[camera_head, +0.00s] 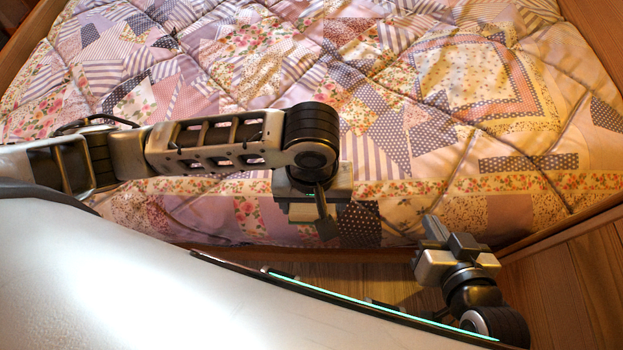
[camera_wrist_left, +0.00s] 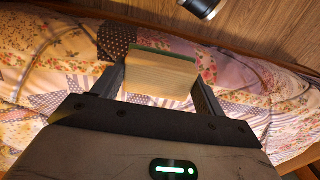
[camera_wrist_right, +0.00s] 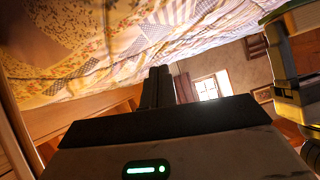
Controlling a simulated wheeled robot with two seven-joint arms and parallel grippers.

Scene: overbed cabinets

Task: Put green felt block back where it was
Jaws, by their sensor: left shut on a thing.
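In the left wrist view, a pale tan block with a green felt-like edge (camera_wrist_left: 160,75) sits between the two fingers of my left gripper (camera_wrist_left: 160,85). The gripper is shut on it. My right gripper (camera_head: 436,232) is lower and to the right, near the bed's front edge. Its fingers are together and hold nothing in the right wrist view (camera_wrist_right: 159,88). The place where the block was cannot be identified.
A bed with a patchwork quilt (camera_head: 400,80) fills most of the head view. Wooden boards (camera_head: 590,270) stand close to my right gripper. A wooden floor strip (camera_head: 310,268) shows below the bed. A window (camera_wrist_right: 211,86) is in the right wrist view.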

